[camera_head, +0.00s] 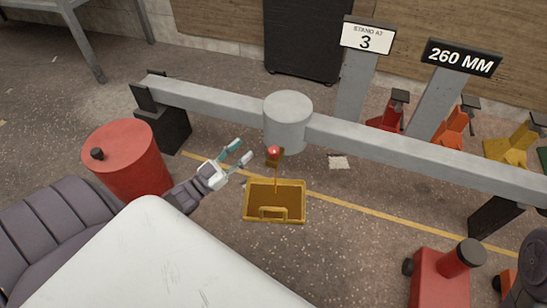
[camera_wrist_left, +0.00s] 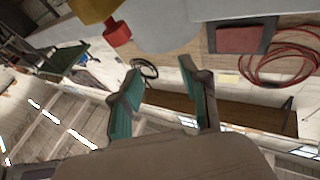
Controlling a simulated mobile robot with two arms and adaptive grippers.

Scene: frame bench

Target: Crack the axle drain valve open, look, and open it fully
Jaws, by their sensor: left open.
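The grey axle beam (camera_head: 215,98) runs across the head view with a round grey housing (camera_head: 288,112) in it. The drain valve (camera_head: 274,160), a small brass-brown piece with a red knob (camera_head: 274,151), hangs at the housing's lower front. A thin brown line runs from the valve down to the yellow tray (camera_head: 248,214), like a thin stream. My left gripper (camera_head: 241,151) is open and empty, just left of the knob and apart from it. In the left wrist view the red knob (camera_wrist_left: 118,34) lies beyond the open fingers (camera_wrist_left: 160,76). My right gripper is not in view.
A red drum (camera_head: 125,165) stands left of my left gripper. Signs reading "STAND AT 3" (camera_head: 367,38) and "260 MM" (camera_head: 461,58) stand behind the beam. Red, orange and yellow stands (camera_head: 512,147) are at right. A red jack (camera_head: 438,282) sits at lower right.

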